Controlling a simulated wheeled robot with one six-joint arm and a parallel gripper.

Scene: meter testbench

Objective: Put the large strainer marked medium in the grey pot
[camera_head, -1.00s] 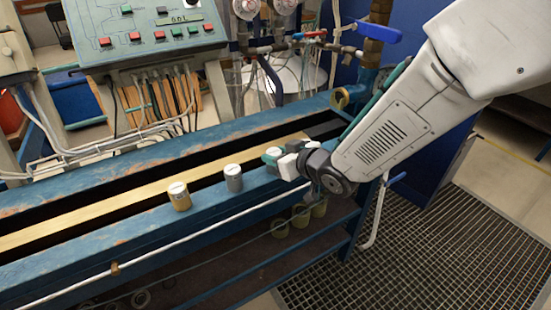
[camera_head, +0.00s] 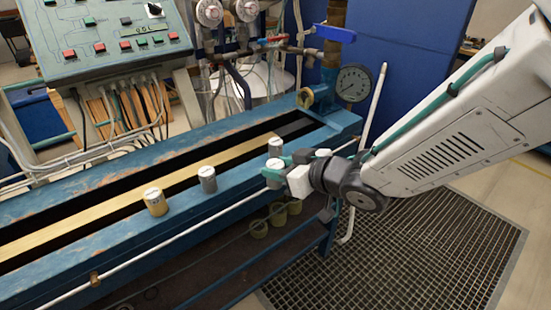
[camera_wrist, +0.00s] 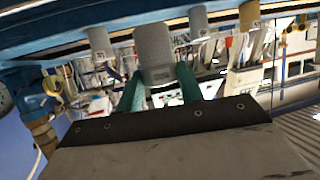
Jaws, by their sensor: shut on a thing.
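My gripper (camera_head: 276,166) is over the front beam of the blue bench. In the wrist view, its teal fingers (camera_wrist: 158,88) are shut on a grey cylinder (camera_wrist: 153,45) with a small pale label, too small to read. In the head view, a light-topped grey cylinder (camera_head: 275,147) shows at the fingertips; I cannot tell whether it is the held one. A grey pot (camera_head: 207,181) stands upright on the beam to the left, apart from my gripper. It seems to show in the wrist view too (camera_wrist: 199,20). I cannot read any "medium" mark.
A gold pot (camera_head: 155,203) stands left of the grey pot. Another small grey cylinder (camera_wrist: 99,40) shows in the wrist view. Several yellowish rings (camera_head: 278,214) sit below the beam. A pressure gauge (camera_head: 353,83) and blue-handled valve (camera_head: 335,35) stand behind.

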